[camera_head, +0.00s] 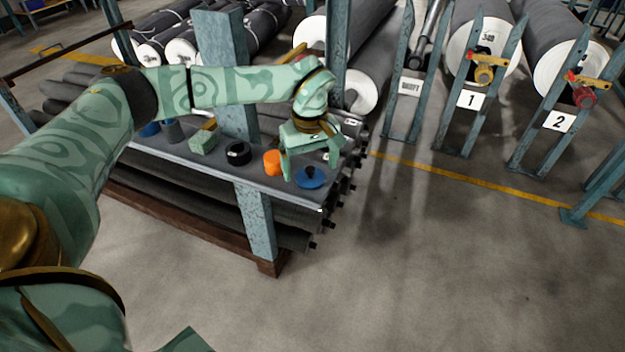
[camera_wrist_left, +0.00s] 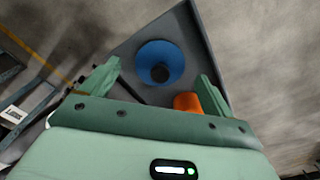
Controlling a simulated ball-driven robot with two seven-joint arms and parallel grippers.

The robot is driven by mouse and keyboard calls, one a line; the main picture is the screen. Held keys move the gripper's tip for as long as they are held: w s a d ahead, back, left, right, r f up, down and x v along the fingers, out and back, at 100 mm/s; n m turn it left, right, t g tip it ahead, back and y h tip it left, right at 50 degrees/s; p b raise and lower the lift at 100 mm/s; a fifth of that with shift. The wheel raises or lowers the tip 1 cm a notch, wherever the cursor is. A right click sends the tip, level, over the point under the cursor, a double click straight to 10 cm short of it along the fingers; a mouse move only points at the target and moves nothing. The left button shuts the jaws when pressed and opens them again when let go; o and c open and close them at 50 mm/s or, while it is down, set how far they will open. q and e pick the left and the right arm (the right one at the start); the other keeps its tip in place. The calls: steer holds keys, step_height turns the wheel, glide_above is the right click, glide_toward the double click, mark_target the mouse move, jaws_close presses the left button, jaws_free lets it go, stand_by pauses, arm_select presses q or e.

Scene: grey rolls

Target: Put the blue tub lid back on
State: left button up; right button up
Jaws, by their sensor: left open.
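The blue lid (camera_head: 313,181), a round disc with a dark knob, lies on the grey shelf at its right end. In the left wrist view the lid (camera_wrist_left: 175,56) shows beyond and between the fingers. My left gripper (camera_head: 310,168) is open and empty, pointing down just over the lid, its fingers apart to either side. It also shows in the left wrist view (camera_wrist_left: 160,72). A small blue object (camera_head: 150,129), possibly the tub, stands at the shelf's left, partly hidden by my left arm; I cannot tell if it is open. My right gripper is not seen.
An orange cylinder (camera_head: 272,163) stands close beside the left finger. A black ring-shaped object (camera_head: 238,153), a green block (camera_head: 203,141) and a dark cylinder (camera_head: 173,131) stand farther left on the shelf (camera_head: 290,188). A blue-grey post (camera_head: 228,75) rises behind. Open floor lies to the right.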

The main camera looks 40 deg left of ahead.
arm_select(q)
step_height(320, 180, down, 2)
steer(key=shift+f, duration=0.1)
steer(key=shift+r, duration=0.25)
steer(key=shift+c, duration=0.6)
steer(key=c, duration=1)
steer(key=shift+o, duration=0.2)
